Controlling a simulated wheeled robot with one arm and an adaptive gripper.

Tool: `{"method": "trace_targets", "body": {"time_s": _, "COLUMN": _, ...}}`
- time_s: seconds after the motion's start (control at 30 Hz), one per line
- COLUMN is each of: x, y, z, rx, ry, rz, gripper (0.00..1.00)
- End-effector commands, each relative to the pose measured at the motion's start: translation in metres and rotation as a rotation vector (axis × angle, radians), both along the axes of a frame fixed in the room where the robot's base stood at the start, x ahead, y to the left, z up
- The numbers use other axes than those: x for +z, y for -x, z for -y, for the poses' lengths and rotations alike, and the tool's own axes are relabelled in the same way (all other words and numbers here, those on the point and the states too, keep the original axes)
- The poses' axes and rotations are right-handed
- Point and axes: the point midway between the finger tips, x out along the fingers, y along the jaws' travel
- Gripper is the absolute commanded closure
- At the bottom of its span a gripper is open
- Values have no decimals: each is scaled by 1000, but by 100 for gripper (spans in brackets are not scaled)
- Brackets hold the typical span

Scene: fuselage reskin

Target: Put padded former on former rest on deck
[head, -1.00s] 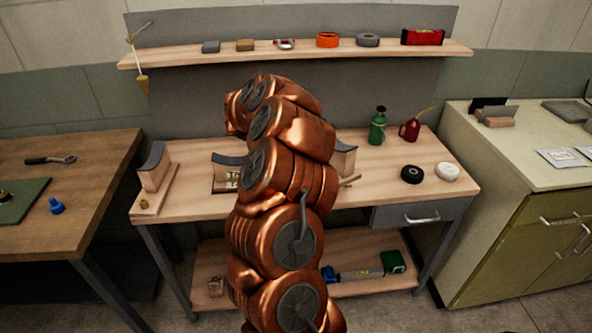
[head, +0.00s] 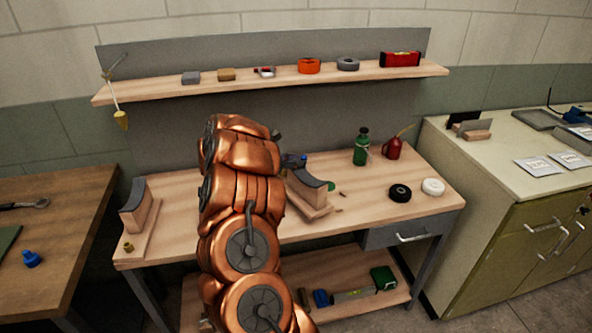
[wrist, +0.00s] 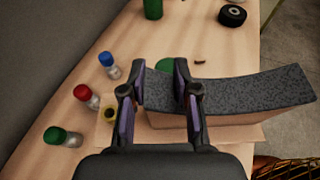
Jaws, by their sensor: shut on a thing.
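A padded former (wrist: 235,97) with a curved grey top and pale wooden body fills the right of the wrist view. My gripper (wrist: 163,75) is shut on its left end, one finger on each side. Pale wooden board (wrist: 107,135) shows below and beside it; I cannot tell whether the former touches it. In the head view, a grey-topped curved piece (head: 309,187) stands right of my arm, which hides my gripper. A similar curved piece (head: 137,205) stands on a small board (head: 137,245) at the bench's left end. I cannot tell which is the former rest.
Bottles with blue (wrist: 108,65), red (wrist: 85,95) and green (wrist: 58,136) caps stand near my gripper. A green bottle (head: 361,148), red oil can (head: 394,147), and black (head: 399,193) and white (head: 433,187) rolls sit right on the bench. A shelf (head: 270,82) runs above.

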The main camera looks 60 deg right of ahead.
Motion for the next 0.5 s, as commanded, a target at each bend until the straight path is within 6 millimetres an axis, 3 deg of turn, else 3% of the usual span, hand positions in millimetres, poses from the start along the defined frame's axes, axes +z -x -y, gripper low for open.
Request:
{"method": "trace_targets", "body": {"time_s": 0.3, "x": -29, "y": 2, "z": 1, "rx": -3, "ry": 2, "rz": -6, "gripper": 100}}
{"method": "trace_targets", "body": {"time_s": 0.5, "x": -34, "y": 2, "z": 1, "rx": -2, "ry": 1, "rz": -3, "gripper": 100}}
